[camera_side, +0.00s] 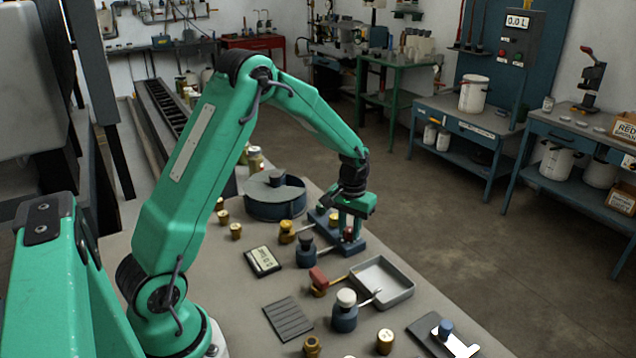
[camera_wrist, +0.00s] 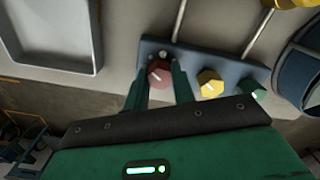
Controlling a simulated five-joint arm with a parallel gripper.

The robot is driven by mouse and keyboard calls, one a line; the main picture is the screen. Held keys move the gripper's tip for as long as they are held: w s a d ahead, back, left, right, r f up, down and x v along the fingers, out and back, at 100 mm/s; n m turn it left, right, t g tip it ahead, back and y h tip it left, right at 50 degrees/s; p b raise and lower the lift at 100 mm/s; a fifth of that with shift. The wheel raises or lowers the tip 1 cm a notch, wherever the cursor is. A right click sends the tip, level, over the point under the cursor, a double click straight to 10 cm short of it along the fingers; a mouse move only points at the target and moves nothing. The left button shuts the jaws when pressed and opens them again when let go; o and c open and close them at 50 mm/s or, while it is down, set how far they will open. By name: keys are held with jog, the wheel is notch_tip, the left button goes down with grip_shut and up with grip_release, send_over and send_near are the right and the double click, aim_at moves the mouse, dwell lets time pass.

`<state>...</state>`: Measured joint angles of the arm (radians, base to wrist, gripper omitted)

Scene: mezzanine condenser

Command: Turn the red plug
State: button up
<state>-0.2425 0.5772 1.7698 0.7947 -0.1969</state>
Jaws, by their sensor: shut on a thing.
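The red plug (camera_wrist: 159,73) sits in a blue-grey block (camera_wrist: 150,46), at the end nearest the tray, with a small pale mark on its face. In the wrist view my gripper (camera_wrist: 160,82) has one green finger on each side of the plug and is shut on it. A yellow plug (camera_wrist: 210,84) and a green plug (camera_wrist: 257,93) stand in the same row of the block. In the side view my gripper (camera_side: 347,228) reaches down over the block (camera_side: 354,249), and the red plug (camera_side: 348,233) shows small between the fingers.
An empty metal tray (camera_side: 402,295) lies close in front of the block. A red-handled valve (camera_side: 318,278), a white-topped dark blue fitting (camera_side: 345,313) and a digital meter (camera_side: 263,261) stand nearby. A round dark blue vessel (camera_side: 275,207) is behind. Thin rods run beside the block.

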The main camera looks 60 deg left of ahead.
aim_at(349, 229)
jog(key=m, duration=1)
jog(key=shift+m, duration=0.4)
dwell(0.4)
jog(key=o, duration=1)
jog(key=shift+r, duration=0.1)
notch_tip(349, 229, up, 7)
jog(key=shift+r, duration=0.35)
